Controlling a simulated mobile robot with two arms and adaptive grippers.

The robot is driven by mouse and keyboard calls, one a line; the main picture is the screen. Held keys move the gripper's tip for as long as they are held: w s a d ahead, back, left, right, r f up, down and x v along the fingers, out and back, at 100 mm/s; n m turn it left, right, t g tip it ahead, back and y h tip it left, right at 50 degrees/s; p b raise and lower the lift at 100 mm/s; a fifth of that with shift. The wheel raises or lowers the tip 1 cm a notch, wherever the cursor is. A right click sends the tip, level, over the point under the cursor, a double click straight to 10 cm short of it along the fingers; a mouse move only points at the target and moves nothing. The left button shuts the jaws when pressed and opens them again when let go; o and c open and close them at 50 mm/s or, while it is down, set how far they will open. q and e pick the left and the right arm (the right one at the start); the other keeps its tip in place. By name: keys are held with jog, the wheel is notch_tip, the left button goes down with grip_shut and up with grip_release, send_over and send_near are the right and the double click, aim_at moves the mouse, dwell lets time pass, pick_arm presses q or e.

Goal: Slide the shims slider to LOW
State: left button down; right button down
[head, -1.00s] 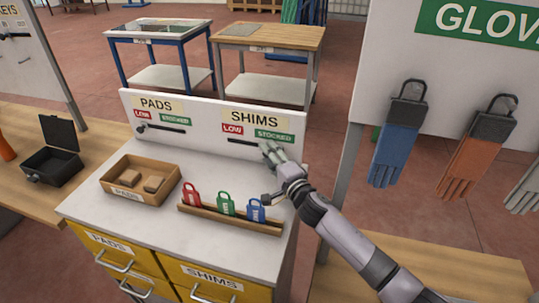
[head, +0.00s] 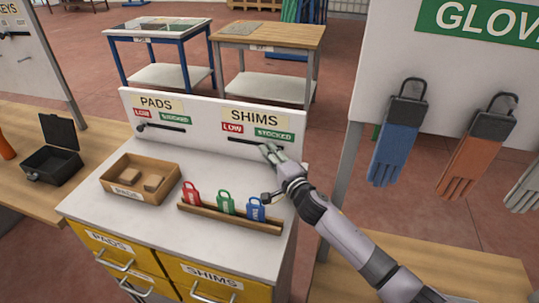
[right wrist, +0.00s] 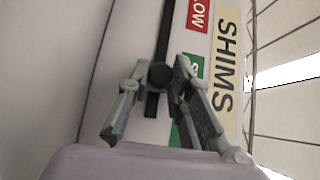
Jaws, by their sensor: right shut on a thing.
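The shims slider is a dark slot (head: 243,141) on the white back panel, below the red LOW label (head: 232,128) and the green STOCKED label (head: 274,134). My right gripper (head: 268,149) is at the slot's right part, under STOCKED. In the right wrist view the round dark slider knob (right wrist: 160,75) sits between the fingertips of my right gripper (right wrist: 161,78), which is shut on it. There the slot (right wrist: 165,30) runs past the knob toward LOW. In the head view the fingers hide the knob. My left gripper is out of view.
The pads slider (head: 160,127) is left on the same panel. Below are an open brown box (head: 128,190) with small blocks and a wooden rack (head: 225,218) with red, green and blue padlock-shaped tags. Gloves hang on a board to the right.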

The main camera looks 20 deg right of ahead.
dwell(0.4)
jog(key=w+a, duration=0.1)
jog(key=a, duration=0.1)
jog(key=w+a+b, duration=0.1)
jog(key=a, duration=0.1)
jog(key=w+a+b, duration=0.1)
jog(key=w+a, duration=0.1)
jog(key=shift+f, duration=0.1)
jog(key=shift+w+a, duration=0.3)
jog(key=shift+a, duration=0.1)
jog(key=c, duration=1.4)
grip_release()
jog(key=shift+d, duration=0.1)
